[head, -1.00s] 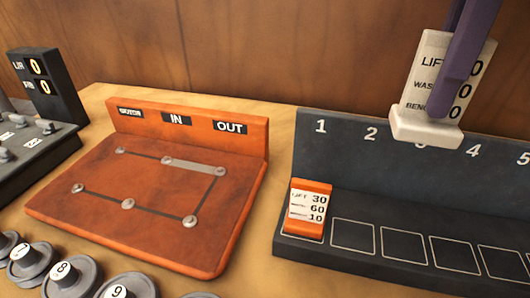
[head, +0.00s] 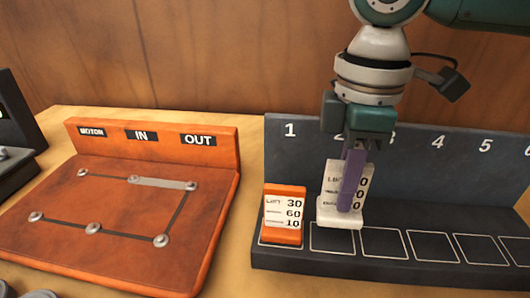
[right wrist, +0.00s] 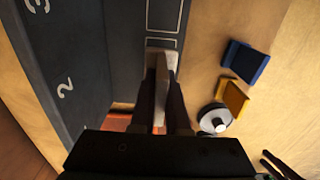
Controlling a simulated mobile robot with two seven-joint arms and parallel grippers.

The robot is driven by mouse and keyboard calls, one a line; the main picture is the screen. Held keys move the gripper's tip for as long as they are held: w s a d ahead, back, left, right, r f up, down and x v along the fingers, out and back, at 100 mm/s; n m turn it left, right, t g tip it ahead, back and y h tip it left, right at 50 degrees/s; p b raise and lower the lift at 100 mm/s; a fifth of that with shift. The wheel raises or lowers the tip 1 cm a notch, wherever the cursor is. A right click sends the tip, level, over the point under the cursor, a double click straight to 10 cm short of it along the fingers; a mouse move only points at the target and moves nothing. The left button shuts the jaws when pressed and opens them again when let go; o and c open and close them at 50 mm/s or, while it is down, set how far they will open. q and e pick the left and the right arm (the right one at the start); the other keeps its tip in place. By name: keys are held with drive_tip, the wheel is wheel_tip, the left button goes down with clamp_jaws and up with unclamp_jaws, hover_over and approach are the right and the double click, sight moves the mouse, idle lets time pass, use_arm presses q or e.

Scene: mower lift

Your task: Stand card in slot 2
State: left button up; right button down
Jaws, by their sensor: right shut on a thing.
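A white card (head: 329,209) with a thick white foot stands upright in my right gripper (head: 350,185), one purple finger crossing its printed face. In the right wrist view the card (right wrist: 158,88) shows edge-on between the two fingers (right wrist: 163,105). The card's foot is at the back part of the slot 2 outline (head: 332,248) on the dark rack (head: 430,190). I cannot tell whether the foot touches the rack. An orange-framed card (head: 283,215) stands in slot 1. My left gripper is not in view.
Slots 3 and up on the rack are empty where visible. An orange board (head: 120,215) stands to the left. The right wrist view shows a blue block (right wrist: 245,62), a yellow-orange block (right wrist: 233,98) and a round grey piece (right wrist: 214,119) on the table beside the rack.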

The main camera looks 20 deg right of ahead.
drive_tip(key=shift+f+b, duration=0.3)
drive_tip(key=shift+f, duration=1.95)
drive_tip(key=c, duration=0.9)
unclamp_jaws()
drive_tip(key=shift+f, duration=0.1)
wheel_tip(320, 180, up, 12)
drive_tip(key=shift+r+p, duration=0.15)
drive_tip(key=shift+p, duration=0.45)
